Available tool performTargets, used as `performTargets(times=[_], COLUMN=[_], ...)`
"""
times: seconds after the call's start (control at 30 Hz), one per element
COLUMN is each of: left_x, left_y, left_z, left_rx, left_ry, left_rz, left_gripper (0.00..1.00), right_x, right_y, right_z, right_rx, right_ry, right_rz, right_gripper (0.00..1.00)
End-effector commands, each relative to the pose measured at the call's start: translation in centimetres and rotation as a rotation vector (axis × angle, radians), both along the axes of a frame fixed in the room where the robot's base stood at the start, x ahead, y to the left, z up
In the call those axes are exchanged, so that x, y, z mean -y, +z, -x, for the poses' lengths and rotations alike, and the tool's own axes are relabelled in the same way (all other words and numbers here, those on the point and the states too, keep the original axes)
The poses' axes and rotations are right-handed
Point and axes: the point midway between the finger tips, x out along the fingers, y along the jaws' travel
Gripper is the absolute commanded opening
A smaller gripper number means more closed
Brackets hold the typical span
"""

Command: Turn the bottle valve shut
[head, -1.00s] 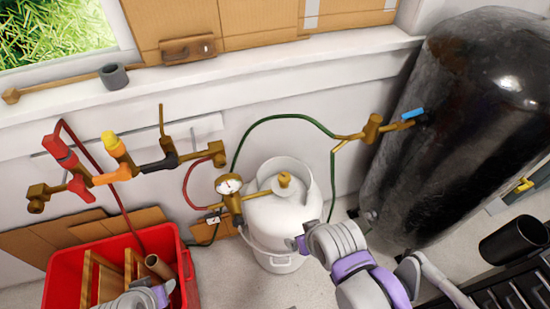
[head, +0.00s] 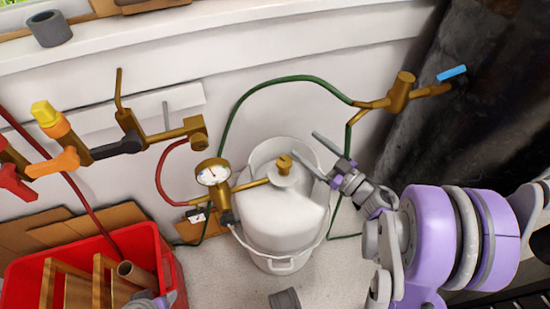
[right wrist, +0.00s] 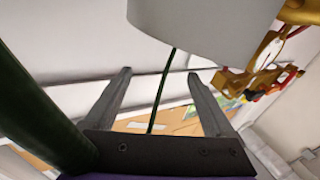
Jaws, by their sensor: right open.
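The white gas bottle (head: 280,225) stands on the floor below the wall, with a raised collar at its back. Its brass valve knob (head: 284,163) is on top, joined by a brass pipe to a round gauge (head: 212,172). My right gripper (head: 303,144) is open and empty, its fingers pointing left beside the knob and apparently apart from it. In the right wrist view the open fingers (right wrist: 158,75) have a pale rounded surface (right wrist: 205,22) above them and brass fittings (right wrist: 265,72) to the right.
A green hose (head: 285,80) arches behind the bottle to a brass fitting (head: 398,92) with a blue lever. A dark tank (head: 440,140) stands right. A red crate (head: 20,285) with wooden pieces is lower left. A grey cylinder (head: 285,299) is at the bottom edge.

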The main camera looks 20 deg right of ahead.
Motion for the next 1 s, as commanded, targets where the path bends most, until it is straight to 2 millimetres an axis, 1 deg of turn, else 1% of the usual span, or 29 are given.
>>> performTargets(times=[0.03, 0.13, 0.23, 0.33, 0.47, 0.8, 1.0], left_x=[0.0, 0.0, 0.0, 0.0, 0.0, 0.0, 0.0], left_y=[0.0, 0.0, 0.0, -0.1, -0.2, -0.7, -0.9], left_z=[0.0, 0.0, 0.0, 0.0, 0.0, -0.1, -0.1], left_rx=[0.000, 0.000, 0.000, 0.000, -0.001, -0.002, -0.003], left_ry=[0.000, 0.000, 0.000, 0.000, 0.000, 0.000, 0.000], left_rz=[0.000, 0.000, 0.000, 0.000, 0.000, 0.000, 0.000], left_gripper=[0.50, 0.50, 0.50, 0.50, 0.50, 0.50, 0.50], right_x=[-0.1, -0.9, -1.4, -1.9, -2.9, -6.8, -8.0], right_y=[-1.4, -3.7, -5.0, -5.5, -5.5, -5.4, -5.4], right_z=[0.9, 2.7, 3.9, 4.1, 2.9, -2.1, -3.9], right_rx=[-0.025, -0.083, -0.125, -0.141, -0.141, -0.139, -0.138], right_ry=[0.067, 0.182, 0.248, 0.273, 0.278, 0.276, 0.273], right_rz=[0.001, -0.007, -0.014, -0.017, -0.018, -0.018, -0.019], right_gripper=[0.89, 0.89, 0.89, 0.89, 0.89, 0.89, 0.89])
